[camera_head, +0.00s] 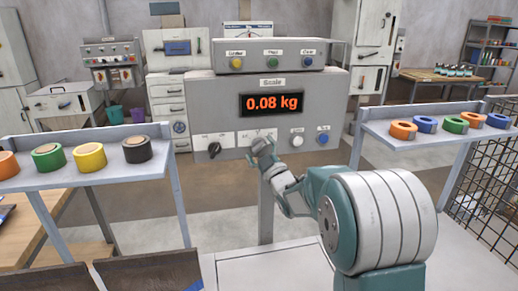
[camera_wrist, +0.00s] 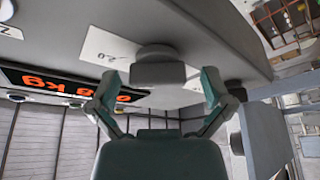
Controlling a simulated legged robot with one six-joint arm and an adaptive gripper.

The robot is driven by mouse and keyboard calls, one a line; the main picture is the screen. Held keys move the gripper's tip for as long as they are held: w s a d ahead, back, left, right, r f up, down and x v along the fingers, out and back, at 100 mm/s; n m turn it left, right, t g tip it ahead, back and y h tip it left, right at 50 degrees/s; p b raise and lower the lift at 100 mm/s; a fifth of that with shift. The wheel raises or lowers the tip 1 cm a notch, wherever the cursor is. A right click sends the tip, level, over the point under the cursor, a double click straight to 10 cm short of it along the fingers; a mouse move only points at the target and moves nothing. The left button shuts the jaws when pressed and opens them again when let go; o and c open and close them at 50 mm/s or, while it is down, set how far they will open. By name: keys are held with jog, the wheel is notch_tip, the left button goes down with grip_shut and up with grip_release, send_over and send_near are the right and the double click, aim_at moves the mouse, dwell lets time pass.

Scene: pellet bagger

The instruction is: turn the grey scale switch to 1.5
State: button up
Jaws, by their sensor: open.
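The grey scale switch (camera_wrist: 157,72) shows in the wrist view as a round knob with a blocky grip, on a white label plate (camera_wrist: 108,45) reading 2.0. My gripper (camera_wrist: 160,85) is open, with one finger on each side of the switch; gaps show between the fingers and the knob. In the head view my gripper (camera_head: 262,150) is in front of the scale panel (camera_head: 225,110) and covers most of the switch and part of its label. The setting it points to cannot be read. The display (camera_head: 272,103) reads 0.08 kg.
On the panel, a black knob (camera_head: 214,149) is left of my gripper; a white button (camera_head: 297,139) and a blue button (camera_head: 323,137) are to the right. A shelf of tape rolls (camera_head: 70,178) stands at left, another shelf (camera_head: 440,137) at right.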

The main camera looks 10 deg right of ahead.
jog(key=shift+c, duration=0.3)
jog(key=c, duration=1)
jog(key=shift+c, duration=0.2)
jog(key=shift+n, duration=0.5)
jog(key=n+g+y, duration=0.1)
jog(key=n, duration=0.3)
jog(key=shift+d+g, duration=0.1)
jog(key=shift+g, duration=0.3)
jog(key=n+g, duration=0.2)
jog(key=n, duration=0.3)
jog(key=shift+f+n, duration=0.1)
jog(key=shift+n, duration=0.3)
jog(key=shift+f, duration=0.1)
